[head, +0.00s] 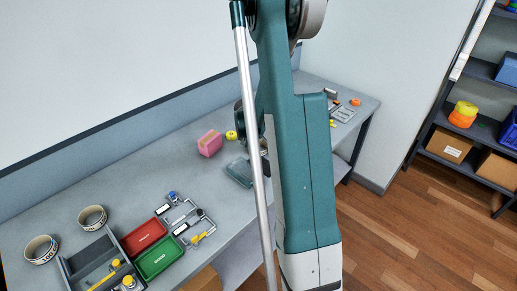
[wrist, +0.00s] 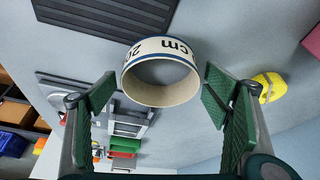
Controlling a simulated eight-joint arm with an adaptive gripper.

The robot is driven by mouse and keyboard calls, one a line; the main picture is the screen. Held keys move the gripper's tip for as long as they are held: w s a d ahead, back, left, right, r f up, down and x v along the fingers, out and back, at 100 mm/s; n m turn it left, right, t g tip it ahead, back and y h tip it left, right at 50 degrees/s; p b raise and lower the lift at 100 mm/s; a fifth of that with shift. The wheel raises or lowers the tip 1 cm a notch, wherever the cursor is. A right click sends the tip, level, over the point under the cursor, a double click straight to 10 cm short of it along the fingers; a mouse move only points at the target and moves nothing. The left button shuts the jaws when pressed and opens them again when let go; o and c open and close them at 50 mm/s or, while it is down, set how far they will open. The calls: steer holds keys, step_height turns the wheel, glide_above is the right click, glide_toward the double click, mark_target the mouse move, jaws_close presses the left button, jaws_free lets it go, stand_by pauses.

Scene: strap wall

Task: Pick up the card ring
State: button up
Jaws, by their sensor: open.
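The card ring (wrist: 150,47) is a cream band with a blue edge stripe and dark "cm" print. In the wrist view it lies at the middle, its opening facing the camera. My gripper (wrist: 160,92) is open, with one green-padded finger to the left of the ring and one to the right. Gaps show between the ring and both pads, so it is not held. In the head view my arm hides this spot and most of my gripper. Two similar cream rings, one nearer the middle (head: 80,219) and one at the left edge (head: 29,252), sit on the bench there.
A yellow object (wrist: 270,87) is close outside the right finger. A dark ribbed panel (wrist: 110,12) lies beyond the ring. In the head view, a pink block (head: 210,144), red tray (head: 143,236) and green tray (head: 158,258) sit on the grey bench (head: 150,165). Shelves stand right.

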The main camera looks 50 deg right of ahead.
stand_by(0.4)
steer(key=c, duration=0.8)
steer(key=shift+o, duration=0.2)
steer(key=shift+r, duration=0.15)
step_height(320, 180, up, 10)
steer(key=shift+p, duration=0.45)
